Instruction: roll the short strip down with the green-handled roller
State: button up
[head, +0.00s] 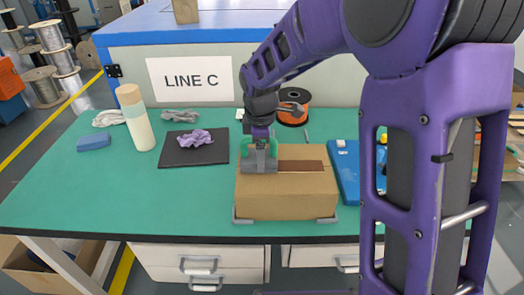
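A closed cardboard box (286,204) stands near the front edge of the green table. A short dark brown strip (302,166) lies across the right part of its top. My gripper (262,146) is above the left part of the box top, shut on the green-handled roller (273,147). Bits of green handle show on both sides of the fingers. A grey part below the fingers is at the box top, left of the visible strip. It hides what is under it, and I cannot tell whether it presses on the box.
Grey corner stops (243,220) sit at the box's front corners. A blue case (345,172) lies close on its right, partly behind my arm. A black mat (195,151) with purple cloth lies left. An orange spool (293,108) stands behind. The table's left front is clear.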

aim_at(246, 143)
jog(key=shift+a, duration=1.8)
notch_tip(246, 143, up, 9)
jog(key=p, duration=0.8)
jog(key=shift+r, duration=0.15)
jog(key=shift+w, duration=0.1)
